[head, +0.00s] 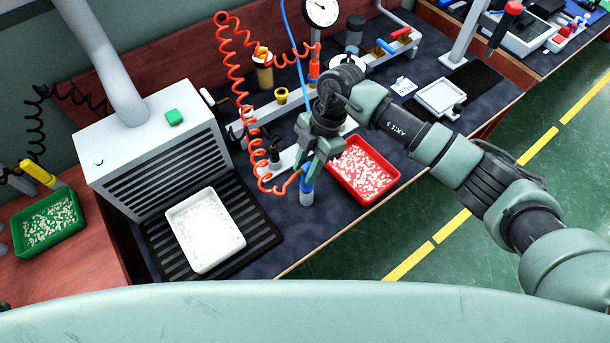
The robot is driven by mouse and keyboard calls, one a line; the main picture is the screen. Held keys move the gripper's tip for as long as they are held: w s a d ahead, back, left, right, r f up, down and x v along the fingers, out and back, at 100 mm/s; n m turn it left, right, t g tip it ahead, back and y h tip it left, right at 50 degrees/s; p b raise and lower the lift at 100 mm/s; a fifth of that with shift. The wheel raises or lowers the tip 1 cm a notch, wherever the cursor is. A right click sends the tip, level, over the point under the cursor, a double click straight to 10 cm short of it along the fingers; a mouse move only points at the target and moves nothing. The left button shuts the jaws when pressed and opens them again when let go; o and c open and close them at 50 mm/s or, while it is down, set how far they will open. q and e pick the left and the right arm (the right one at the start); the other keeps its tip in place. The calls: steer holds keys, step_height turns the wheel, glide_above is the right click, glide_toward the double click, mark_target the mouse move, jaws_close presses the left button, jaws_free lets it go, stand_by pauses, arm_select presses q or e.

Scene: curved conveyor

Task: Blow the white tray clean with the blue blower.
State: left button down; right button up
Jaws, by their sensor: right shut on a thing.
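The white tray (181,246) holds many small pale bits. It lies on a black slatted grate in front of the grey vented box. My right gripper (311,170) is to the right of the tray, above the dark bench mat. It is shut on the blue blower (306,187), which points down with a grey lower end. The gripper hides much of the blower. A coiled orange hose runs to it. The blower is well apart from the white tray. My left gripper is not in view.
The grey vented box (150,150) with a duct stands behind the grate (262,243). A red tray (392,181) of bits lies right of my gripper, and a green tray (20,243) at far left. A gauge (320,11) and fittings stand behind. Dark mat is bare between grate and blower.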

steer(key=shift+r+p, duration=2.8)
steer(key=shift+r, duration=0.8)
